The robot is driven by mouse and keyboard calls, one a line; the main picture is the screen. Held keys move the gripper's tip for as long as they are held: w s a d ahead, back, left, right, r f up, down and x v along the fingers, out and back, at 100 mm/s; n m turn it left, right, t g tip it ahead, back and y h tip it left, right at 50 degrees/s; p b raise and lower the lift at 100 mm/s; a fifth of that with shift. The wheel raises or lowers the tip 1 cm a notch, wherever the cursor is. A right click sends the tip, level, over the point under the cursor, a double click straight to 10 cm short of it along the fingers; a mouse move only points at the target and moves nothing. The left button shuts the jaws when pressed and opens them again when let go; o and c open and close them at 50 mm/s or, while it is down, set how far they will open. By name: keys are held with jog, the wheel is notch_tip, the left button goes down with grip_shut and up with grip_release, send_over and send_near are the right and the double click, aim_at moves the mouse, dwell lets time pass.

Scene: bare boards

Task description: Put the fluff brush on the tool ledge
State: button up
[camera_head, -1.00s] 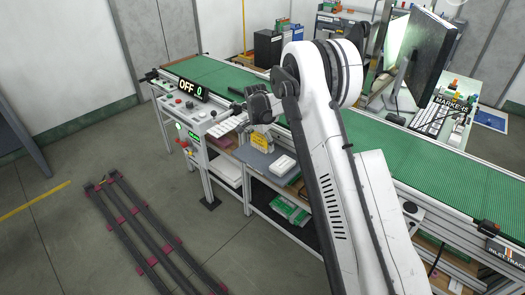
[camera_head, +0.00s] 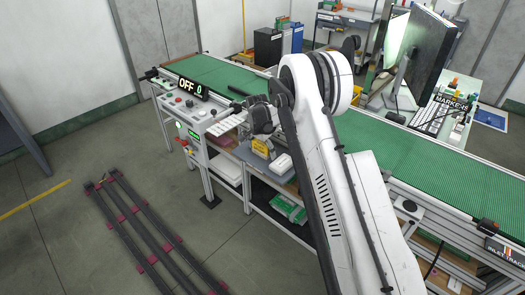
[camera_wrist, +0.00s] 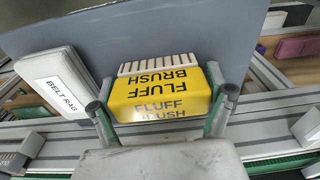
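The yellow fluff brush (camera_wrist: 160,92) sits between the two fingers of my gripper (camera_wrist: 165,112) in the wrist view, its label readable and its pale bristles pointing away from my wrist. The fingers stand close against its two sides, and I take them to be shut on it. In the head view the brush (camera_head: 260,147) is below my gripper (camera_head: 262,128), in front of the green belt. A flat grey ledge (camera_wrist: 215,35) lies beyond the brush; it also shows in the head view (camera_head: 256,160). Whether brush and ledge touch is unclear.
The control panel (camera_head: 192,110) and the green conveyor belt (camera_head: 215,75) are close by. Shelves with green boxes (camera_head: 290,208) are below. A dark rail frame (camera_head: 140,235) lies on the floor.

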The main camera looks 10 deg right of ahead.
aim_at(260, 144)
jog(key=shift+o, duration=0.9)
jog(key=shift+r, duration=0.15)
jog(key=r, duration=0.8)
jog(key=s+a+r, duration=0.1)
jog(key=r, duration=0.3)
jog(key=shift+a, duration=0.1)
jog(key=s+r+n+t, duration=0.3)
jog(key=s+r+n, duration=0.3)
jog(key=s+r, duration=1.65)
jog(key=s+f+n+t, duration=0.1)
jog(key=s+f+n, duration=0.1)
jog(key=s, duration=1)
jog(key=s+f+n+t+y, duration=0.1)
jog(key=s+n+t, duration=0.1)
jog(key=s, duration=1)
jog(key=shift+s+f+n, duration=0.25)
jog(key=shift+f+n, duration=0.1)
jog(key=shift+n, duration=0.15)
